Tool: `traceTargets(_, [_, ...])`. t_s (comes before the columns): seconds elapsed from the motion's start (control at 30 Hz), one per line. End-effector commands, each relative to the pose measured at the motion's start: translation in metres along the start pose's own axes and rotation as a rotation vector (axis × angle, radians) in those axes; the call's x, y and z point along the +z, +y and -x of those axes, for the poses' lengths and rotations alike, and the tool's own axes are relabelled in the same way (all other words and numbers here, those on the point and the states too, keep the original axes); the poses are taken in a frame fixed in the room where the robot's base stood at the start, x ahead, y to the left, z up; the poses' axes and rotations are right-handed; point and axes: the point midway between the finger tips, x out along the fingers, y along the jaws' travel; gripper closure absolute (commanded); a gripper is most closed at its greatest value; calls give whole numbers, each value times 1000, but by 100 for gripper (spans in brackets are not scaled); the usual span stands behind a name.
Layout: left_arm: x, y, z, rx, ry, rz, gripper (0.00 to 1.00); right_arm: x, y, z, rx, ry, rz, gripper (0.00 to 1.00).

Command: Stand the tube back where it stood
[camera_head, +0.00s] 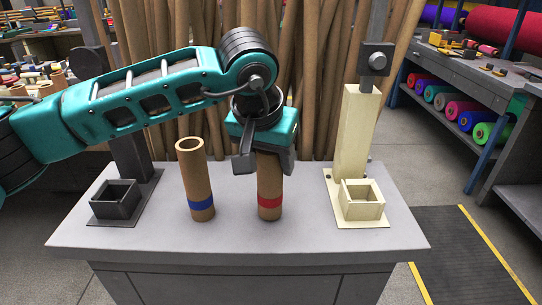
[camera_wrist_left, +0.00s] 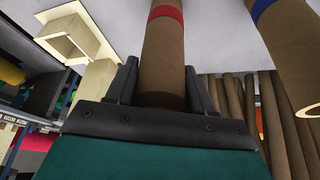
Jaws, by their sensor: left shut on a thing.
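A brown tube with a red band (camera_head: 270,190) is upright at the middle of the grey table. My left gripper (camera_head: 265,162) is shut around its upper part from above. In the left wrist view the red-banded tube (camera_wrist_left: 164,50) runs between the two fingers. Its lower end looks at or very near the table top; I cannot tell whether it touches. A second brown tube with a blue band (camera_head: 196,180) stands on the table to the left, open at the top and apart from the gripper. My right gripper is not in view.
A dark square socket (camera_head: 116,203) on a plate is at the table's left, with a dark post behind. A cream square socket (camera_head: 362,203) with a cream post (camera_head: 355,130) is at the right. Tall brown rolls (camera_head: 320,70) stand behind the table. The table's front strip is clear.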

Motion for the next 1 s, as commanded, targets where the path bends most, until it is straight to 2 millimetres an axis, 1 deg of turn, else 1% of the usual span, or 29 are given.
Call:
traceTargets(0.4, [2,0,-6,0,1,0,97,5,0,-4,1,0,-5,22])
traceTargets(0.43, [2,0,-6,0,1,0,46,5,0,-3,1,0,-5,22])
traceTargets(0.7, [2,0,-6,0,1,0,20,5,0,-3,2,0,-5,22])
traceTargets(0.73, [2,0,-6,0,1,0,18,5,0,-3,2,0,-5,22])
traceTargets(1.0, [2,0,-6,0,0,0,18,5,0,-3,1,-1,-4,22])
